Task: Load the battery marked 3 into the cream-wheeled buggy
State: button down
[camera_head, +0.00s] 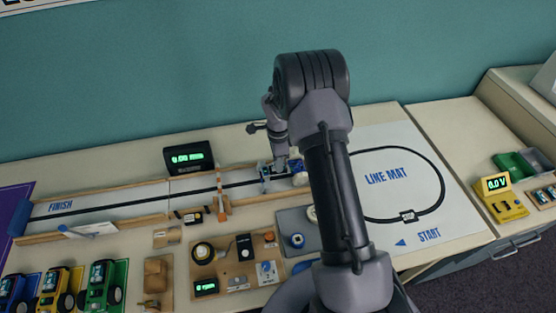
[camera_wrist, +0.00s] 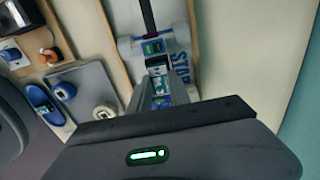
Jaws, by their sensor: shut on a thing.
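The cream-wheeled buggy (camera_wrist: 153,47) stands at the start end of the track, with two pale wheels and a teal body showing in the wrist view. In the head view it (camera_head: 266,171) is partly hidden by my gripper. My gripper (camera_wrist: 165,97) is low over the buggy's near end, its fingers shut on a small blue-green piece that looks like the battery (camera_wrist: 161,88). Its number cannot be read. The fingers hide where the piece meets the buggy, so I cannot tell whether it is seated.
Wooden rails (camera_wrist: 201,40) flank the track. A grey tray (camera_wrist: 92,83) with a blue item and a cream roll lies beside it. A wooden test board (camera_head: 235,262) and an orange gate post (camera_head: 223,207) stand left.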

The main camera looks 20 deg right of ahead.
jog(key=shift+f, duration=1.1)
jog(key=c, duration=1.1)
grip_release()
jog(key=shift+o, duration=0.3)
jog(key=o, duration=0.3)
jog(key=shift+r+p, duration=0.95)
jog(key=shift+r, duration=0.85)
jog(key=r, duration=0.1)
jog(key=r+p, duration=0.1)
jog(key=shift+s+r, duration=0.2)
jog(key=shift+r, duration=0.15)
jog(key=shift+w, duration=0.15)
